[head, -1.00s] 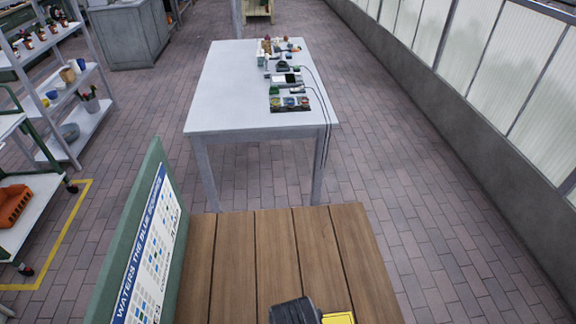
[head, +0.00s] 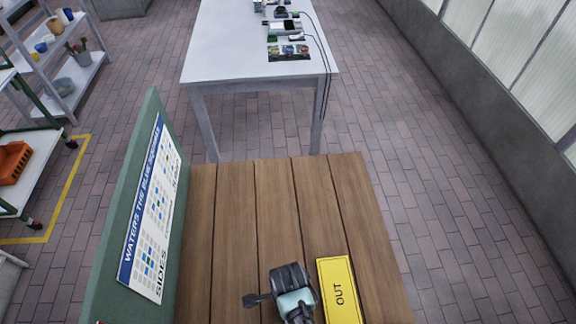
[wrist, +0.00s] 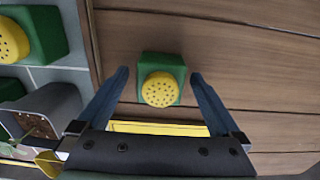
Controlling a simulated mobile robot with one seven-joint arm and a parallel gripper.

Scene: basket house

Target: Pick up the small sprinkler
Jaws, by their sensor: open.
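The small sprinkler (wrist: 160,88) is a green block with a round yellow perforated head. In the wrist view it stands on brown wooden planks near the middle. My gripper (wrist: 159,73) is open, with one finger on each side of the sprinkler in the picture. A gap shows on both sides, and I cannot tell how far the fingertips are above the wood. The sprinkler is not visible in the head view.
A larger green and yellow sprinkler (wrist: 52,32) and a grey pot (wrist: 50,108) lie left on grey tiles, past a wooden edge. A yellow OUT sign (head: 340,292) lies on the plank table (head: 235,215). A green board (head: 112,215) stands along its left. A white table (head: 225,55) is beyond.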

